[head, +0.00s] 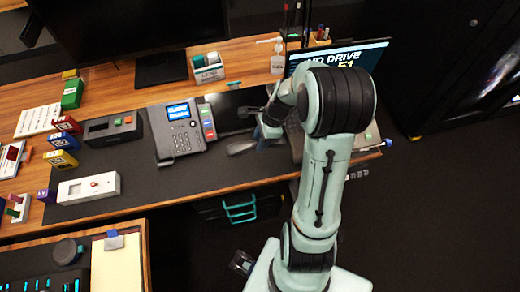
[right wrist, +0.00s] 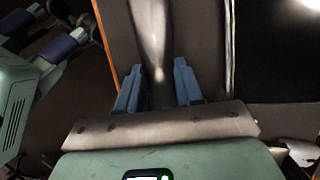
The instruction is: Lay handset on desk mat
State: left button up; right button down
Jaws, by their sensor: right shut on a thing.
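My right gripper (head: 262,118) is over the right part of the dark desk mat (head: 120,194), partly hidden by my own arm in the head view. In the right wrist view, its two blue fingers (right wrist: 158,88) are shut on a smooth, shiny grey handset (right wrist: 150,35) that runs lengthwise between them. The mat (right wrist: 205,35) shows behind it there. I cannot tell whether the handset touches the mat. The desk phone (head: 182,128) with a lit blue screen stands on the mat, left of the gripper. My left gripper is not in view.
A laptop with a lit screen (head: 337,60) stands behind my right arm. The mat's front middle is clear.

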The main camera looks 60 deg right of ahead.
jog(key=shift+f+b, duration=0.45)
jog(key=shift+f, duration=2.45)
jog(key=shift+f, duration=0.1)
jog(key=c, duration=0.7)
grip_release()
jog(key=shift+c, duration=0.2)
jog(key=shift+r, duration=0.3)
jog(key=p+v, duration=0.1)
jog(key=v, duration=0.9)
jog(key=shift+d+r+p, duration=0.1)
jog(key=shift+r+p, duration=0.2)
jog(key=shift+p, duration=0.1)
jog(key=shift+s+d+r, duration=0.1)
jog(key=shift+s+r, duration=0.05)
jog(key=shift+r, duration=0.4)
